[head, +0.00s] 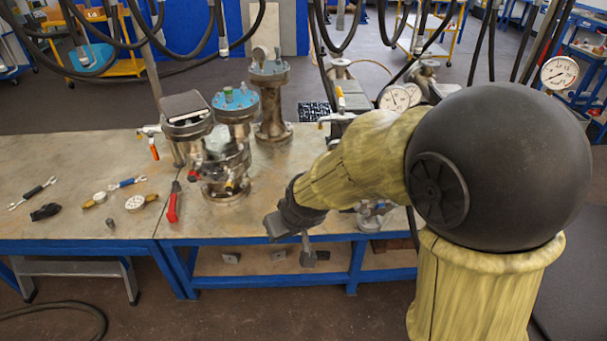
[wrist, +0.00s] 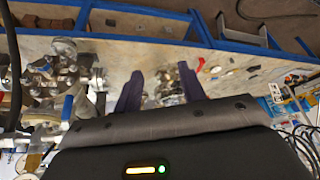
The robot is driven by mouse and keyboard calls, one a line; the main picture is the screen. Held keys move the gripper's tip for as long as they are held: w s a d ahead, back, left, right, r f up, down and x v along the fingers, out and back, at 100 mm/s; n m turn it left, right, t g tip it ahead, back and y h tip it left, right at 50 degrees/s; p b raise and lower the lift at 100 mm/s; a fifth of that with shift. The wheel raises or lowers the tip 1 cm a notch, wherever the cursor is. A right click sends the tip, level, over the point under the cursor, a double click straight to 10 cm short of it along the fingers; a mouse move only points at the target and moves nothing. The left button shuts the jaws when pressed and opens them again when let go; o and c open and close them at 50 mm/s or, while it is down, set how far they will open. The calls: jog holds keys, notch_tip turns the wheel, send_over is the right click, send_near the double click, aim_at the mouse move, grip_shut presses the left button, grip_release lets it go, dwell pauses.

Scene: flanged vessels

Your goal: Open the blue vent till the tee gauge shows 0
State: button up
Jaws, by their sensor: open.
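My gripper (head: 291,242) hangs in front of the bench edge, open and empty. Its two dark fingers also show in the wrist view (wrist: 160,78), apart, with a metal fitting seen beyond the gap. Round white gauges (head: 394,98) stand behind my arm, and another gauge (head: 559,72) is at the right. I cannot tell which is the tee gauge, and the needles are too small to read.
Flanged vessels, one blue-topped (head: 236,103), stand mid-bench left of my gripper. A red-handled tool (head: 174,202), wrenches (head: 33,192) and loose gauges (head: 135,203) lie on the bench (head: 60,160). Hoses hang overhead.

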jog(key=s+d+f+m+g+h, duration=0.1)
jog(key=s+d, duration=0.3)
jog(key=d, duration=0.5)
jog(key=s+d+f+m+h, duration=0.1)
jog(key=s+d+m, duration=0.3)
jog(key=d, duration=0.6)
jog(key=shift+s+d+f+m+g+h, duration=0.2)
jog(key=shift+s+m+g+h, duration=0.15)
jog(key=shift+s, duration=0.2)
jog(key=shift+c, duration=0.4)
jog(key=shift+a, duration=0.1)
